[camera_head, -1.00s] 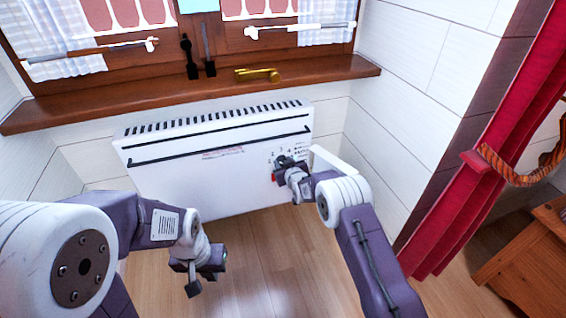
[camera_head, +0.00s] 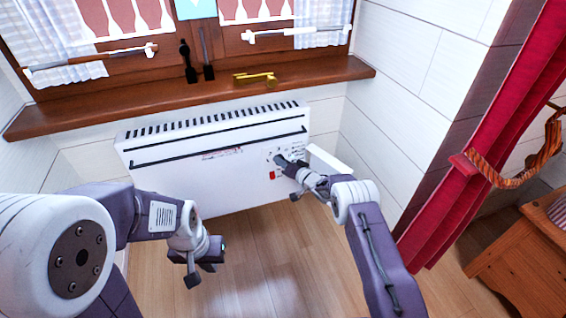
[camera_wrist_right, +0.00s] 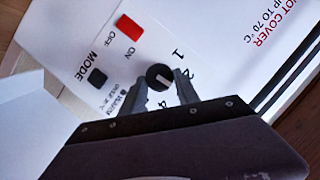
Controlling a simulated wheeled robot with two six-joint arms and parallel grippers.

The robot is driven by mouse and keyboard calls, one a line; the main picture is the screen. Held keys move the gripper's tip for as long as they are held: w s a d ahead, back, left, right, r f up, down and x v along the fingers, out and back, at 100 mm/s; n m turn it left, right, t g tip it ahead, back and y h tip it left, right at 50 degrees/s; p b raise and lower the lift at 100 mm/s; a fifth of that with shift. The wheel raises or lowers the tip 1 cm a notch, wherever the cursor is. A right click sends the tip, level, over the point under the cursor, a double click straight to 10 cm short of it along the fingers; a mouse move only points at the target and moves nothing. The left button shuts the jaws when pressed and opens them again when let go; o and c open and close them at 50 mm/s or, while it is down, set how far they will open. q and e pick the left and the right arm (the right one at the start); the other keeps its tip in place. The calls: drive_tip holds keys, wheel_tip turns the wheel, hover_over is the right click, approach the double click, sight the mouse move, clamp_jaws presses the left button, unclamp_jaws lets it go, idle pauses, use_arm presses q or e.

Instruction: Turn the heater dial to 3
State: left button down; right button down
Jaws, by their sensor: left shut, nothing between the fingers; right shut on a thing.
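The white heater (camera_head: 215,175) stands below the window sill, with its control panel at its right end. The heater dial (camera_wrist_right: 158,75) is a round black knob with a pale mark, beside a scale where 1, 2 and 4 show in the right wrist view. A 3 is not clear there, and I cannot tell which number the mark points to. My right gripper (camera_wrist_right: 163,84) is shut on the dial, one finger on each side; in the head view it is at the panel (camera_head: 283,161). My left gripper (camera_head: 203,266) is shut and empty, low in front of the heater.
Beside the dial are a red ON/OFF switch (camera_wrist_right: 129,28) and a black MODE button (camera_wrist_right: 97,77). A wooden sill (camera_head: 130,101) with a brass handle (camera_head: 254,77) runs above the heater. A red curtain (camera_head: 490,140) hangs at the right. The floor in front is clear.

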drive_tip(key=shift+w+d+m, duration=0.1)
drive_tip(key=shift+m, duration=0.4)
drive_tip(key=c, duration=0.9)
unclamp_jaws()
